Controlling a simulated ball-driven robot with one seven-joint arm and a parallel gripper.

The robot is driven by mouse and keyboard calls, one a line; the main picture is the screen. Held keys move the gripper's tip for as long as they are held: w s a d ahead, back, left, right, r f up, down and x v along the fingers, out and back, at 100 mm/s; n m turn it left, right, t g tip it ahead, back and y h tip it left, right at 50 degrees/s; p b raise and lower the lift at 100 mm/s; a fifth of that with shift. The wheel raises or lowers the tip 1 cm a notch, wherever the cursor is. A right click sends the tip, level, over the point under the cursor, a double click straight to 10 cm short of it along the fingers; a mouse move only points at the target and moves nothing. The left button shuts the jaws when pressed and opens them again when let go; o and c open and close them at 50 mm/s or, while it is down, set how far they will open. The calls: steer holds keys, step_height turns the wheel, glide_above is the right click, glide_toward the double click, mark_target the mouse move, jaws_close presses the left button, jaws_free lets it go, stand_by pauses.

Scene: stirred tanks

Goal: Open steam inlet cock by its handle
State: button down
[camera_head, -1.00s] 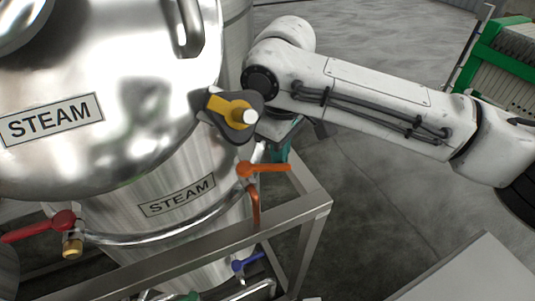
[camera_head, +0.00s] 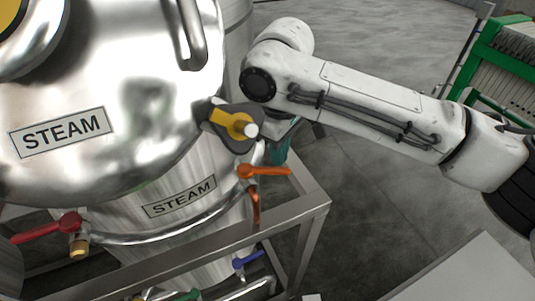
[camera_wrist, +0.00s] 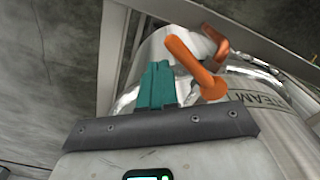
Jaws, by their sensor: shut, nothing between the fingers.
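An orange-handled cock (camera_head: 264,171) sits on a copper-coloured pipe at the right side of the steel tank, near the lower STEAM label (camera_head: 180,197). Its lever points right in the head view. In the wrist view the orange lever (camera_wrist: 193,62) lies just right of my gripper's fingers, with a small gap showing between them. My gripper (camera_wrist: 158,68) has teal fingers, shut together and empty. In the head view the gripper (camera_head: 282,149) is mostly hidden behind the yellow-and-grey clamp and my arm.
A red-handled cock (camera_head: 47,228) is at the left and a blue-handled one (camera_head: 249,260) is lower down. The yellow-and-grey clamp (camera_head: 233,126) juts out above the orange lever. A metal frame rail (camera_head: 255,233) runs in front.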

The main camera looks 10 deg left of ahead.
step_height(320, 180, up, 6)
steer(key=p, duration=0.2)
steer(key=shift+p, duration=0.4)
stand_by(0.4)
steer(key=shift+r, duration=0.1)
stand_by(0.4)
